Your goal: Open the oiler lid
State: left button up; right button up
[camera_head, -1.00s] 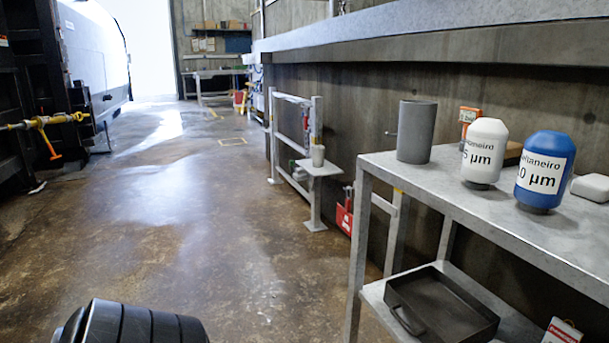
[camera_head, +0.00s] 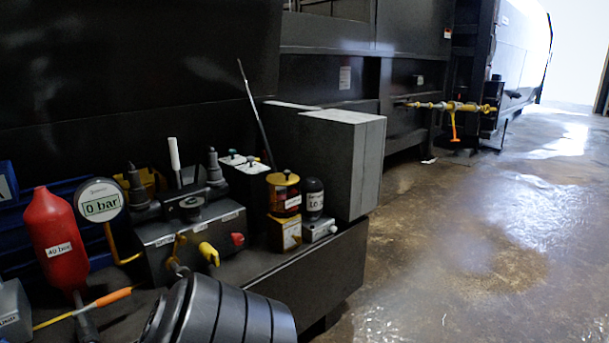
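A small amber see-through container (camera_head: 284,198), which looks like the oiler, stands on a yellow-orange block (camera_head: 284,233) at the right part of the machine's ledge. Its top (camera_head: 283,179) is yellowish with a dark knob and appears to be on; the detail is too small to be sure. A black ribbed part of my arm (camera_head: 225,312) shows at the bottom edge, in front of and below the container, apart from it. Neither of my grippers is in view.
A black cylinder with a white label (camera_head: 313,198) stands close beside the amber container. A grey box (camera_head: 345,160) rises behind it. To the left are a red cylinder (camera_head: 55,240), a 0 bar gauge (camera_head: 101,203) and valves. The floor (camera_head: 470,240) at right is clear.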

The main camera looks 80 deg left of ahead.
aim_at(287, 178)
jog(key=u, duration=4.05)
jog(key=i, duration=0.5)
jog(key=z, duration=0.2)
